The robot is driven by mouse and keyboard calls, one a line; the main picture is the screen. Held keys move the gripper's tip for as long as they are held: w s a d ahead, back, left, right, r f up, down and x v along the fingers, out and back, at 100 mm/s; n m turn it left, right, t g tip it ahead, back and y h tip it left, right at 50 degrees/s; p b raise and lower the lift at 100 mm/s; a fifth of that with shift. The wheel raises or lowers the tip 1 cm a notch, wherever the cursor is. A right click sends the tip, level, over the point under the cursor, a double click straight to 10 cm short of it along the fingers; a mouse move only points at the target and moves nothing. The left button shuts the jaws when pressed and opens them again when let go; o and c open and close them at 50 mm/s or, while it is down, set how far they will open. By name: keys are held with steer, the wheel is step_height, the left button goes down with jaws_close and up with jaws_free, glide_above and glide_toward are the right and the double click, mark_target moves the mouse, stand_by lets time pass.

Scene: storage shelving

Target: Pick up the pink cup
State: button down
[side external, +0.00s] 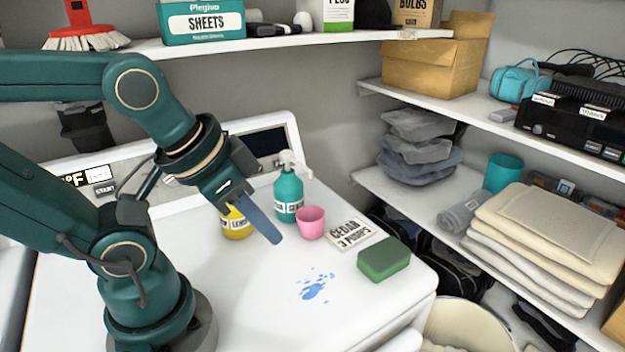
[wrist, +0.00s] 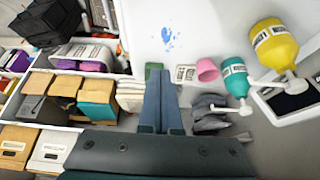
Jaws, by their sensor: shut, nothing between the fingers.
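The pink cup (side external: 311,222) stands on the white machine top, just right of the teal spray bottle (side external: 289,194). In the wrist view the pink cup (wrist: 207,70) is to the upper right of the fingers. My gripper (side external: 275,238) is above the machine top, left of the cup in the side view, with its blue fingers pointing down and right. In the wrist view my gripper (wrist: 162,75) has its two fingers together, with nothing between them. The cup is apart from the fingers in both views.
A yellow bottle (side external: 237,222) stands behind the gripper. A cedar card (side external: 353,235) and a green sponge (side external: 384,259) lie right of the cup, and a blue spill (side external: 316,288) is in front. Shelves with folded towels (side external: 545,240) stand at the right.

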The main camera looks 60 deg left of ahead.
jaws_free()
stand_by(0.3)
